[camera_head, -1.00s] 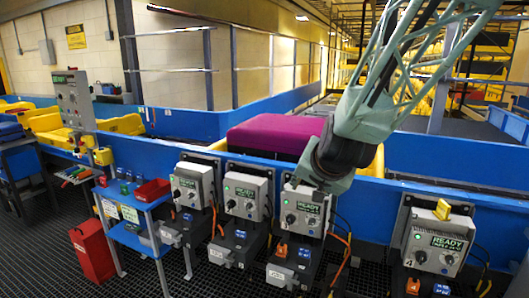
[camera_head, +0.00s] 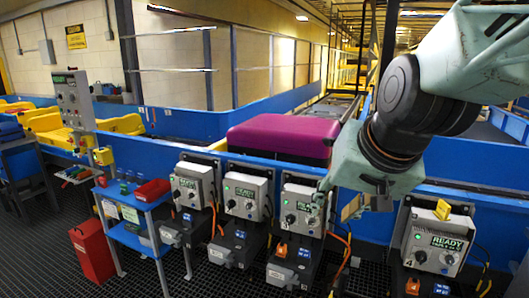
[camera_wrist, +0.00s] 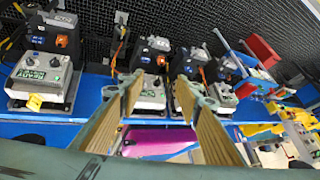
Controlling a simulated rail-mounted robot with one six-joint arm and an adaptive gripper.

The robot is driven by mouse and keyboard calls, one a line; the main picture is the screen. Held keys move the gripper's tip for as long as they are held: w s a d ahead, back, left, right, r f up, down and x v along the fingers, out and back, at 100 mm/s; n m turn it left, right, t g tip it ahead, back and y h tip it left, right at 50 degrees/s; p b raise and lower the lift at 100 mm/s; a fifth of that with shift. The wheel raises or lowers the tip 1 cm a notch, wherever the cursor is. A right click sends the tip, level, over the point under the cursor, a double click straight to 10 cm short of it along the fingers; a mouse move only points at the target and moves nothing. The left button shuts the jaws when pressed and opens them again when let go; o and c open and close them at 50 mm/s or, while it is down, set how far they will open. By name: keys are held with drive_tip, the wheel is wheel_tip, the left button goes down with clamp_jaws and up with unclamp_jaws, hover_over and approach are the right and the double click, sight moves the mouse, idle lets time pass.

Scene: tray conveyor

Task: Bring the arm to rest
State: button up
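My arm comes in from the upper right in the head view. My gripper (camera_head: 335,195) is in front of the third control box from the left (camera_head: 303,208), partly hidden by its own housing. In the wrist view, my gripper (camera_wrist: 158,85) has its two tan-padded fingers apart with nothing held between them. The third control box also shows beyond the gap between the fingers (camera_wrist: 150,95). I cannot tell whether a finger touches that box.
Several control boxes line the blue conveyor wall, including one with a yellow switch (camera_head: 443,209) at right. A purple case (camera_head: 283,138) lies behind the wall. A blue side table (camera_head: 135,238) holding a red bin (camera_head: 152,190) stands left, beside a red container (camera_head: 93,250).

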drive_tip(key=s+d+n+g, duration=0.1)
drive_tip(key=s+d, duration=0.2)
drive_tip(key=s, duration=1)
drive_tip(key=s+d+n+g+h, duration=0.1)
drive_tip(key=s+d, duration=0.1)
drive_tip(key=s, duration=1.2)
drive_tip(key=shift+d+r+g, duration=0.25)
drive_tip(key=shift+d+g, duration=0.15)
